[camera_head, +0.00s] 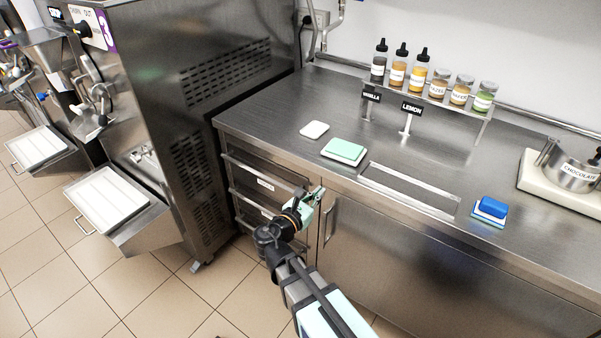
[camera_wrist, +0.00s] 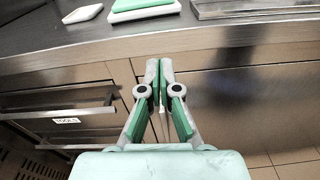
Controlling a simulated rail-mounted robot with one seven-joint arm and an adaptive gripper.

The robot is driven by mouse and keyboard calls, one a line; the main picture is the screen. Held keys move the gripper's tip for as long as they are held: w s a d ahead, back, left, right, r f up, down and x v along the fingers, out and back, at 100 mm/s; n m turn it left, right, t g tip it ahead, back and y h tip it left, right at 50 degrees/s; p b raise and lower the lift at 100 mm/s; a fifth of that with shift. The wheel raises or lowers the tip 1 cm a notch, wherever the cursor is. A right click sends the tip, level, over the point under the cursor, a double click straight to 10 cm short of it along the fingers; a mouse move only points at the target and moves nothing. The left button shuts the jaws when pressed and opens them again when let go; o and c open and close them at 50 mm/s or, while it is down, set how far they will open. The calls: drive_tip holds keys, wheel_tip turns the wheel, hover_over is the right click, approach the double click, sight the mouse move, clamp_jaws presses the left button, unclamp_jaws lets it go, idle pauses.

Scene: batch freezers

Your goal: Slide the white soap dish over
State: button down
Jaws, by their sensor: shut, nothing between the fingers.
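A small flat white piece with rounded corners, which looks like the white soap dish (camera_head: 314,130), lies on the steel counter near its left end. It also shows at the top left of the wrist view (camera_wrist: 82,14). To its right, a green block (camera_head: 344,149) sits on a white base, also in the wrist view (camera_wrist: 141,4). My gripper (camera_head: 318,193) is shut and empty in front of the counter, by the cabinet front and below the top's edge. In the wrist view its fingertips (camera_wrist: 158,66) meet below the counter edge, apart from the dish.
A recessed steel strip (camera_head: 410,188) lies right of the green block. A blue sponge-like block (camera_head: 491,207) is farther right. Bottles and jars stand on a rack (camera_head: 436,98) behind. A large freezer machine (camera_head: 200,110) borders the counter's left. Drawer handles (camera_head: 255,180) stick out beside my gripper.

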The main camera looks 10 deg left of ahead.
wheel_tip(320, 180, up, 2)
drive_tip(key=a+n+t, duration=0.1)
drive_tip(key=a, duration=0.1)
drive_tip(key=p, duration=0.3)
approach(337, 158)
drive_tip(key=shift+y, duration=0.3)
drive_tip(key=x, duration=0.6)
drive_tip(key=shift+w+d+r, duration=0.1)
drive_tip(key=shift+r, duration=0.05)
drive_tip(key=shift+w+d, duration=0.2)
drive_tip(key=shift+w, duration=0.25)
drive_tip(key=shift+w, duration=0.1)
drive_tip(key=x, duration=0.3)
